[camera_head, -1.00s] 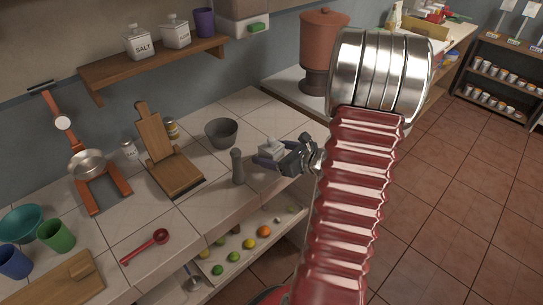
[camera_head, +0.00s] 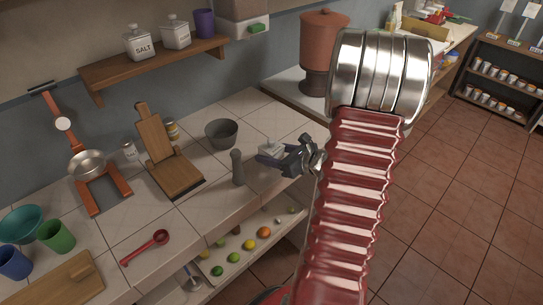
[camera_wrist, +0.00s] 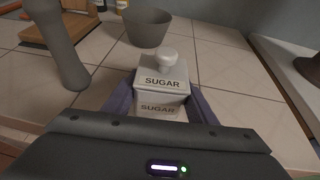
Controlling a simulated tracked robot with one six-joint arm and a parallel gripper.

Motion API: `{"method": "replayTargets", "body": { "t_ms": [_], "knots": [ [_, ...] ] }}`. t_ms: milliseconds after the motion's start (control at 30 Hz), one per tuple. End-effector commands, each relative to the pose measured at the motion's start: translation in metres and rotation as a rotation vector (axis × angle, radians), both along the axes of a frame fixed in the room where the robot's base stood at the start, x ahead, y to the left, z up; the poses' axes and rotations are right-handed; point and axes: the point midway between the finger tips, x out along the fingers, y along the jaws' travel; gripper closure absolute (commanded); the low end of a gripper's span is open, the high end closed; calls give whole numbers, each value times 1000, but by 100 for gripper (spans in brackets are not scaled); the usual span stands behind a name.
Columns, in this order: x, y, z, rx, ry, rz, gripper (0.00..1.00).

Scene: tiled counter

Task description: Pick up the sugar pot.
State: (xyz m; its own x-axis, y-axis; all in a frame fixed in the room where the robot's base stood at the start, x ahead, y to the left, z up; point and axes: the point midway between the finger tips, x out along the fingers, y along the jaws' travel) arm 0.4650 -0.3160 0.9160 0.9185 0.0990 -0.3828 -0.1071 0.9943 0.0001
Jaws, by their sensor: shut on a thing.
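The sugar pot (camera_wrist: 161,85) is white, with a knobbed lid and the word SUGAR on it, and it stands out in the wrist view between my fingers. In the head view the sugar pot (camera_head: 271,147) is partly hidden by my gripper (camera_head: 268,156) near the counter's right front. My gripper (camera_wrist: 161,103) has its purple-grey fingers on both sides of the pot and is shut on it. The pot looks upright. I cannot tell whether its base touches the counter.
A grey pepper mill (camera_head: 238,168) stands close to the left of the pot. A grey bowl (camera_head: 221,134) is behind it. A wooden stand (camera_head: 170,165) is farther left. A shelf below the counter holds a tray (camera_head: 223,262) of fruit.

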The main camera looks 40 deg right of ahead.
Motion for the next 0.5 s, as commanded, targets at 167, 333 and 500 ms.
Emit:
{"method": "replayTargets", "body": {
  "t_ms": [167,333,500],
  "knots": [
    [0,-1,4,-1,-2,-1,80],
    [0,-1,16,-3,-3,-2,80],
    [0,-1,37,-5,-5,-1,80]
  ]
}}
